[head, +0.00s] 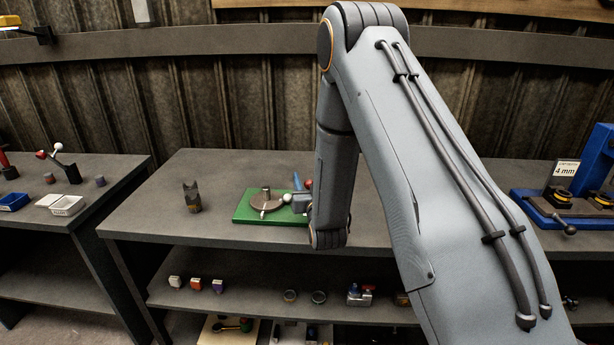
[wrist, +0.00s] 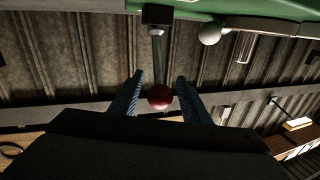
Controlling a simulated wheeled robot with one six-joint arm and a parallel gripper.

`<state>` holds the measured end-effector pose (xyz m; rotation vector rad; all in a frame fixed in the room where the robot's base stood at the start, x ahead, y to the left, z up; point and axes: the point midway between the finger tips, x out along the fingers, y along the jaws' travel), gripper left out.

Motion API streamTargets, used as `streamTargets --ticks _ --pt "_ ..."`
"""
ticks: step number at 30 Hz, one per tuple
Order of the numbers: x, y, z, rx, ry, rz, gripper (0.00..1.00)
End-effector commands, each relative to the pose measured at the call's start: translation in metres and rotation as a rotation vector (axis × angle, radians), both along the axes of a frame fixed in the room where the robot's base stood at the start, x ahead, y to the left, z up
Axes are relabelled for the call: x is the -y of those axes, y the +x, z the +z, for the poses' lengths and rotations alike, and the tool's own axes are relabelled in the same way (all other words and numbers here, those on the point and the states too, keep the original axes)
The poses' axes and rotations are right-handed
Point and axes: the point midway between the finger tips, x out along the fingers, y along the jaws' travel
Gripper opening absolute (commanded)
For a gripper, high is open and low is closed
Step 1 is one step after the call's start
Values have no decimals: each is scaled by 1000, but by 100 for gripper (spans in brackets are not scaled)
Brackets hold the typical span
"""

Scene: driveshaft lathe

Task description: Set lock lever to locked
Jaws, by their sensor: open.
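In the wrist view, a lever with a red ball knob (wrist: 160,97) and a grey metal shaft (wrist: 158,52) extends from a dark block (wrist: 157,15) by a green base (wrist: 275,12). My gripper (wrist: 160,92) is open, with one blue finger on each side of the red knob. I cannot tell whether either finger touches it. In the head view, the green base (head: 243,217) sits on the bench and carries a round metal disc (head: 264,204). The red knob (head: 308,184) shows beside a blue finger of my gripper (head: 300,183); my arm hides much of that side.
A white ball knob (head: 287,198) sits close to my gripper; it also shows in the wrist view (wrist: 210,35). A dark notched block (head: 192,197) stands left on the bench (head: 150,225). A blue fixture (head: 545,205) stands far right. Bench space left of the green base is mostly clear.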

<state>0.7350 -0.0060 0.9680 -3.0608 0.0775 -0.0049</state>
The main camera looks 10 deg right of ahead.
Motion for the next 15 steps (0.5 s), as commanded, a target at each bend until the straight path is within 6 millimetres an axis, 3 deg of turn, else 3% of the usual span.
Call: streamTargets --ticks 12,15 --pt "1 11 0 -1 0 -1 43" --pt "1 11 0 -1 0 -1 28"
